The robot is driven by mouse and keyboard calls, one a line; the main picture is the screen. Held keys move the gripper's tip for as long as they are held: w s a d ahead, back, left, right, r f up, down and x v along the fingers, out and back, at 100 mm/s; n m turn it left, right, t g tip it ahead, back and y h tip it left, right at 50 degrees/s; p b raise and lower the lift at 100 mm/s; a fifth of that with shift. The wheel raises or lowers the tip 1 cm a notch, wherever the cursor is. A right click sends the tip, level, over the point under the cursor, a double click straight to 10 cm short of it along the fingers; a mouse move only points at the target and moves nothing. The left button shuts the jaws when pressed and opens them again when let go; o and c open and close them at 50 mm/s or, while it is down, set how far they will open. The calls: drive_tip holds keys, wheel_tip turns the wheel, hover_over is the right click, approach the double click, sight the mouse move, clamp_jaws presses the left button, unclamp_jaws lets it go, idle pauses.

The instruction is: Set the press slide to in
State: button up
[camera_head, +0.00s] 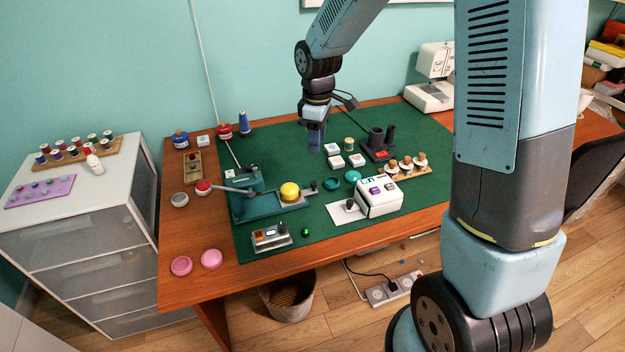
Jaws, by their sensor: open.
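The teal press (245,206) stands on the left part of the green mat. Its long lever reaches left to a red knob (203,186). The press slide (296,199) is a grey plate on the right part of the press base, with a yellow round piece (290,191) on it. A small dark handle (313,187) is at the slide's right end. The slide and yellow piece are to the right of the press head, not under it. My gripper (314,146) points down above the mat, behind and above the slide, apart from it; its jaws are small here, open and seemingly empty.
A white box with purple buttons (378,196) is right of the press. A small grey device (271,238) lies in front. White blocks (337,161), a dark holder (378,146) and a rack of wooden-topped pieces (405,167) stand to the right. Spools and jars line the back left.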

sight(314, 183)
drive_tip(key=f, duration=1.5)
drive_tip(key=shift+w+a, duration=0.15)
drive_tip(key=shift+a, duration=0.2)
clamp_jaws()
